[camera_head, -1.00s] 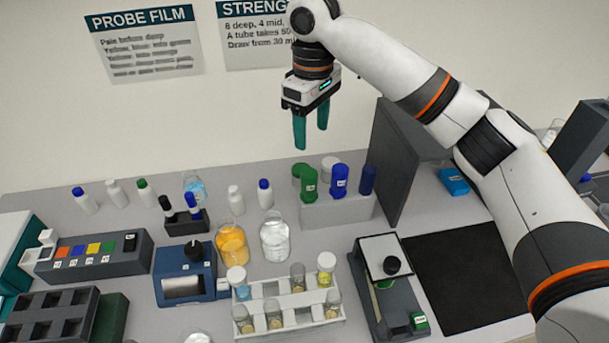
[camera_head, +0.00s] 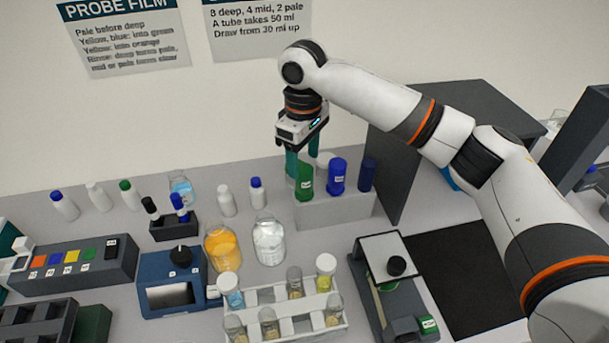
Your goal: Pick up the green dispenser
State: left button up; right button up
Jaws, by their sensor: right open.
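The green dispenser (camera_head: 304,184) stands upright at the left end of a grey rack in the head view. My right gripper (camera_head: 302,160) points down just above and behind it, with its teal fingers apart. The left finger's lower end reaches beside or behind the dispenser's top. I cannot tell whether it touches. The right finger's tip is hidden behind the dispensers. Nothing shows held in the gripper. My left gripper is not in view.
A blue dispenser (camera_head: 337,177), a dark blue one (camera_head: 367,174) and a white-capped item (camera_head: 325,159) stand close to the right. The grey rack (camera_head: 335,209) holds them. A dark upright panel (camera_head: 398,170) is further right. Bottles and an orange flask (camera_head: 222,250) stand left.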

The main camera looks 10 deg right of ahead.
aim_at(305, 168)
notch_tip(305, 168, down, 4)
jog(key=shift+d+f+p, duration=0.15)
jog(key=shift+p, duration=0.75)
jog(key=shift+f, duration=0.6)
